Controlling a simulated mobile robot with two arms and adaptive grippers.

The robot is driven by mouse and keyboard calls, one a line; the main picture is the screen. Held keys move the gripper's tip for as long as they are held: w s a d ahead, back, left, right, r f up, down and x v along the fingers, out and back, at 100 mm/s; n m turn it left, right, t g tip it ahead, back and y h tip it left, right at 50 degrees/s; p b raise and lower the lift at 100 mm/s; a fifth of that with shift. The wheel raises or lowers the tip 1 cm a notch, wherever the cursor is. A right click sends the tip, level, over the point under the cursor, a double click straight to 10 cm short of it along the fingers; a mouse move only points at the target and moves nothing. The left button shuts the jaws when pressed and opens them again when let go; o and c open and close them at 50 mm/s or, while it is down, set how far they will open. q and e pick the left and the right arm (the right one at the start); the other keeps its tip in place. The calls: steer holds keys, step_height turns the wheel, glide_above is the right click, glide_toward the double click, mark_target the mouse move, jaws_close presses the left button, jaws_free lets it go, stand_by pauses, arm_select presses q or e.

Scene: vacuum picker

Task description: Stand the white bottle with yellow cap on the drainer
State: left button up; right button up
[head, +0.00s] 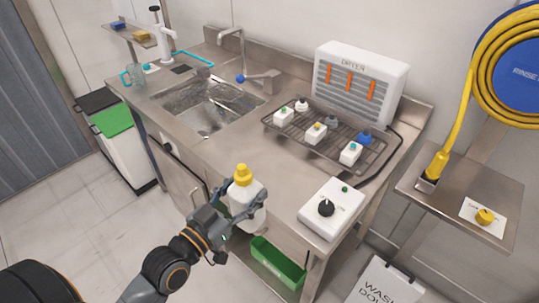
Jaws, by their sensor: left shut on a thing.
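The white bottle with yellow cap (247,200) is upright in my left gripper (235,215), in front of the counter's front edge. My left gripper is shut on the bottle's body, and the fingers hide part of it. The drainer could be the dark wire rack (290,138) on the counter in front of the white dryer, up and to the right of the bottle. Several small white blocks with coloured knobs and a blue-topped piece (364,137) stand on the rack. My right gripper is not in view.
A sink (205,108) with a faucet lies left of the rack. The white dryer (360,80) stands behind the rack. A white control box (331,207) with a black knob sits at the counter's front right. A green bin (278,265) is below. Bare counter lies between sink and rack.

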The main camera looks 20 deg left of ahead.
arm_select(q)
steer(key=w+a+r+m+h+p, duration=0.1)
steer(key=w+a+r+p, duration=0.15)
steer(key=r, duration=0.35)
steer(key=w+a+r+m+h+p, duration=0.1)
steer(key=w+a+r+p, duration=0.1)
steer(key=w+a+r, duration=0.3)
steer(key=w+d+f+p, duration=0.3)
steer(key=w+d+f, duration=0.5)
steer(key=d+f, duration=0.4)
steer(key=shift+d+g, duration=0.3)
steer(key=shift+d, duration=0.1)
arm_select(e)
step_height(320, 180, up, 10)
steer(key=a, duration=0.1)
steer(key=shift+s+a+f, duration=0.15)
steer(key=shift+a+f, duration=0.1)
arm_select(q)
steer(key=o, duration=1.6)
steer(key=shift+f, duration=0.2)
steer(key=shift+c, duration=0.2)
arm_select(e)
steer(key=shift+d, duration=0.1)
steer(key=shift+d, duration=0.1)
